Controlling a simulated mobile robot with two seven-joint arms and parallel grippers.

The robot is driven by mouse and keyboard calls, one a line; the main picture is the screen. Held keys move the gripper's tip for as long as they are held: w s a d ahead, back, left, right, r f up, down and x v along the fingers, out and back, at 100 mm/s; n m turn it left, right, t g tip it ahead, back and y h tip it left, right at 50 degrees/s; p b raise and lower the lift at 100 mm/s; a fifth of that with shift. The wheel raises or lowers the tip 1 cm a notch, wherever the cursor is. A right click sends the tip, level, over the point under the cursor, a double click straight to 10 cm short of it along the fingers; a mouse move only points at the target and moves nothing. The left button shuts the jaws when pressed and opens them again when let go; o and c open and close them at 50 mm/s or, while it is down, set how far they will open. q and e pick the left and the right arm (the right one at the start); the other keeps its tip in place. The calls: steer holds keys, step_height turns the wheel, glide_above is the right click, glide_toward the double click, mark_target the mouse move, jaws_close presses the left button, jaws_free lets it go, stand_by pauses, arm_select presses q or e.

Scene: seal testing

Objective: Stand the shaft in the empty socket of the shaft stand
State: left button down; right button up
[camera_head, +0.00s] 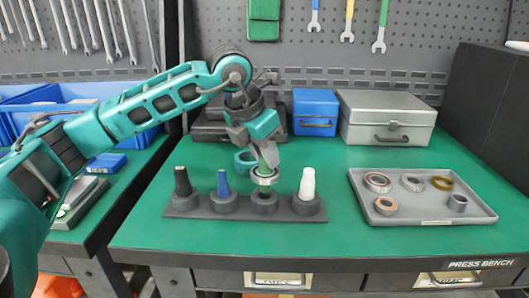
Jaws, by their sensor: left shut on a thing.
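The dark shaft stand (235,214) lies along the front of the green bench. It carries a black shaft (182,182), a blue shaft (223,184) and a white shaft (308,184). Between the blue and white shafts is a socket (264,203) with no standing shaft visible. My left gripper (263,160) points down over this socket and is shut on a pale metal, ring-like piece (265,176), apparently the shaft's visible part. The fingers hide much of it. I cannot tell whether its lower end is in the socket. My right gripper is not in view.
A grey tray (420,215) with several rings stands at the right. A blue box (315,112) and a grey case (386,117) stand at the back. Bench between stand and tray is clear.

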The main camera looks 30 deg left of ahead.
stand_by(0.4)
arm_select(q)
steer(key=shift+f+b, duration=1.45)
steer(key=shift+f, duration=0.25)
steer(key=shift+f, duration=0.25)
steer(key=c, duration=1.3)
jaws_free()
steer(key=o, duration=0.6)
steer(key=shift+f, duration=0.1)
